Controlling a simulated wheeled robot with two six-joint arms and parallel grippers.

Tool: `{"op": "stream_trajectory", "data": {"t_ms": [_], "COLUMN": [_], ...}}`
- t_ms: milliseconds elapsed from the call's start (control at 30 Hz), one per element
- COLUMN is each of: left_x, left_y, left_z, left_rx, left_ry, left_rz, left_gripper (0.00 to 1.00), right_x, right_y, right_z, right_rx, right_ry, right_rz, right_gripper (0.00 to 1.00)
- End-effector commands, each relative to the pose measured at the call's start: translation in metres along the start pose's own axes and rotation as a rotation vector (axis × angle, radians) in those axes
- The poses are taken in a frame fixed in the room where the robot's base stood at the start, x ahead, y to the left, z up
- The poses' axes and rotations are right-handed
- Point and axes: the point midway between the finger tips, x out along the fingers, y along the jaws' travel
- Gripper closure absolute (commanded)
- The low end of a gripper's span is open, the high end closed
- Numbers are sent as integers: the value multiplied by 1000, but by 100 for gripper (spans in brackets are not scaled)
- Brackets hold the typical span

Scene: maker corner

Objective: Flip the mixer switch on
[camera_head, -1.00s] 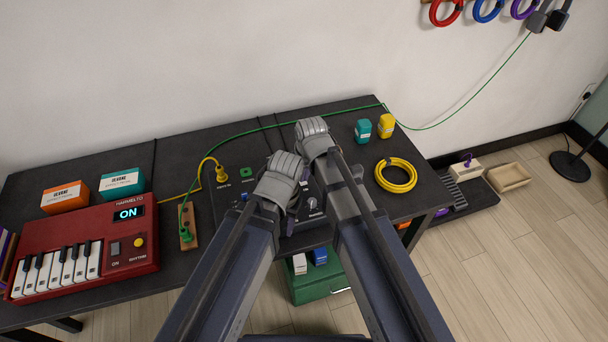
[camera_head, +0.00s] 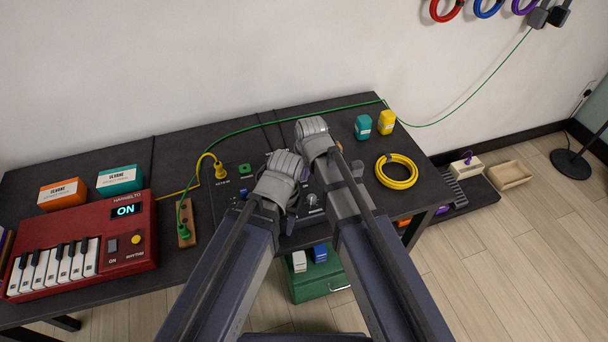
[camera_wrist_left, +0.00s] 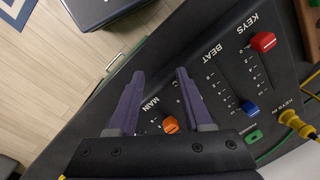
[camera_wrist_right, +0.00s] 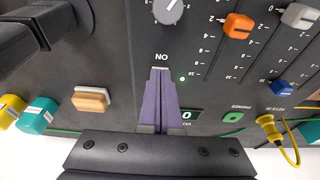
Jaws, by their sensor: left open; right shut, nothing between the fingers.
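The black mixer (camera_head: 238,190) lies on the dark table, partly hidden by my grippers. My right gripper (camera_wrist_right: 160,75) is shut and empty, its fingertips at a spot just below an upside-down "ON" label in the right wrist view. The switch itself is mostly hidden by the fingertips, so I cannot tell its position. A small green light (camera_wrist_right: 182,79) glows right of the fingertips. My left gripper (camera_wrist_left: 160,78) is open over the mixer, beside the "MAIN" slider with its orange knob (camera_wrist_left: 170,125). A red knob (camera_wrist_left: 263,42) and a blue knob (camera_wrist_left: 250,108) are to its right.
A red keyboard (camera_head: 145,232) with its display reading ON stands at the left. A green box (camera_head: 320,284) stands below.

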Motion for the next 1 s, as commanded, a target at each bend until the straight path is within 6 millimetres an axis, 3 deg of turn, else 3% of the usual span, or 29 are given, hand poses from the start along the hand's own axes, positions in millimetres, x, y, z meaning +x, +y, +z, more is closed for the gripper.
{"op": "stream_trajectory", "data": {"t_ms": [300,733,1000], "left_x": [-6,-8,-27], "left_y": [-1,-1,-2], "left_z": [0,0,2], "left_rx": [0,0,0], "left_ry": [0,0,0], "left_rz": [0,0,0], "left_gripper": [50,50,50], "right_x": [-3,-5,-23], "right_y": [0,0,2], "right_z": [-14,-14,-17], "right_rx": [0,0,1], "right_ry": [0,0,0], "right_rz": [0,0,0], "right_gripper": [100,100,100]}}
